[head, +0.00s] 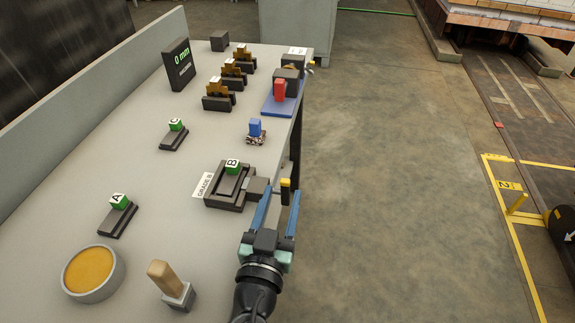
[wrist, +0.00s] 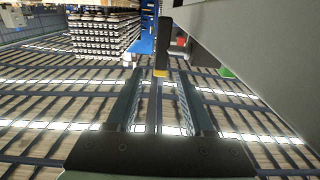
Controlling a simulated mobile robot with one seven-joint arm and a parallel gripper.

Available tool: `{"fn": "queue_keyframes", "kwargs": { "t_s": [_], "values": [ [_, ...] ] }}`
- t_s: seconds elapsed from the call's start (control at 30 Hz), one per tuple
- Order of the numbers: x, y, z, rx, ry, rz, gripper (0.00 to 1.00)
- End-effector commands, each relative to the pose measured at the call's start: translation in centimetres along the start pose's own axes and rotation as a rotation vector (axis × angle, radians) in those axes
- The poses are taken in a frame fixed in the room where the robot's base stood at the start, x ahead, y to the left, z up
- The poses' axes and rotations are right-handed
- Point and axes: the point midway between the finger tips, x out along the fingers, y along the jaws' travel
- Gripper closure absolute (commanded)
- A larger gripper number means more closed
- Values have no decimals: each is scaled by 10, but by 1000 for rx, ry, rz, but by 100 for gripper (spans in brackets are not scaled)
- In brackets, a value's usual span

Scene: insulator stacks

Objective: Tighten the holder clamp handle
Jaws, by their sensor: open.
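The holder (head: 209,203) is a dark tray at the table's right edge with a green block marked B (head: 233,167) in it. A grey clamp body (head: 258,188) sits on its right side. The clamp handle, a dark bar with a yellow end (head: 285,184), stands upright just off the table edge; it also shows in the wrist view (wrist: 161,50). My gripper (head: 281,196) is open with its blue fingers pointing at the handle. In the wrist view my gripper (wrist: 159,78) has the handle's lower end centred at the gap between its fingertips. Contact cannot be told.
Blocks marked A (head: 120,201) and C (head: 176,125) sit on dark stands. A blue block (head: 254,128), a blue-based red fixture (head: 280,91) and a 0 mm display (head: 179,64) stand farther back. A yellow-filled bowl (head: 92,272) and wooden-handled tool (head: 166,280) are near.

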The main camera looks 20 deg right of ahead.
Motion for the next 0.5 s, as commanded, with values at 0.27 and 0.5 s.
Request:
{"fn": "queue_keyframes", "kwargs": {
  "t_s": [0.27,0.5],
  "values": [
    [53,0,-2,1,0,2,48],
    [73,0,-1,0,0,0,48]
  ]
}}
